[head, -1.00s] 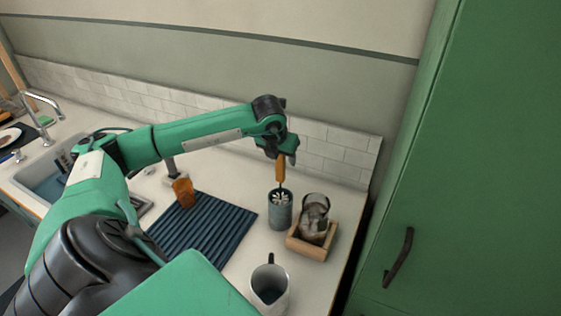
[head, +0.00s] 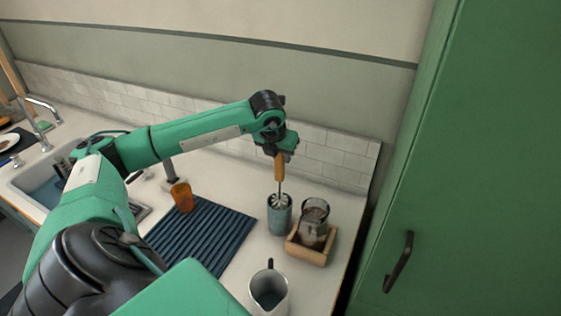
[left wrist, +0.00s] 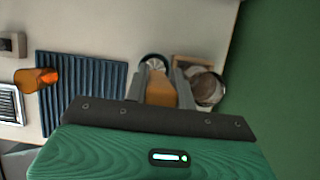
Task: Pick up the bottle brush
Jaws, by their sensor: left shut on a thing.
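The bottle brush (head: 280,169) has a wooden handle, a thin metal stem and pale bristles. It stands upright with its bristle head at the mouth of a grey-blue cup (head: 279,216). My left gripper (head: 280,153) is above the cup and shut on the top of the handle. In the left wrist view the handle (left wrist: 160,90) sits between the two fingers (left wrist: 160,88), with the cup's rim (left wrist: 153,59) beyond it. The lower bristles are hidden inside the cup. My right gripper is not in view.
A wooden box (head: 309,250) holding a glass jar (head: 314,222) stands right of the cup. A dark ribbed mat (head: 208,240) and an amber tumbler (head: 182,197) lie to the left. A pitcher (head: 268,289) stands in front. A tall green cabinet (head: 460,180) bounds the right.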

